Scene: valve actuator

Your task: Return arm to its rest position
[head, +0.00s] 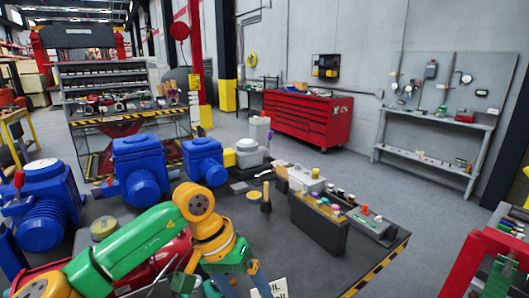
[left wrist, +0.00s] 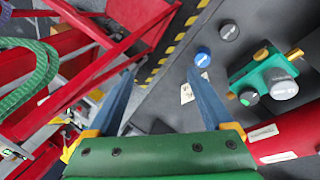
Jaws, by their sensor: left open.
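My left arm (head: 130,245), green with orange joints, reaches in from the lower left over the dark workbench (head: 385,245) in the head view. Its orange wrist bends down near the bench's front, and the fingertips are not clear there. In the left wrist view my left gripper (left wrist: 160,74) is open, its two blue fingers wide apart with nothing between them. The fingers point toward the bench's yellow-black striped edge. My right arm and gripper are not in view.
Blue valve actuators (head: 140,170) stand along the bench's far left side. A dark bin (head: 318,232) with coloured bottles is at right. A green block with knobs (left wrist: 265,80) lies right of the fingers. A red frame (left wrist: 110,55) with green hose stands beyond the bench edge.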

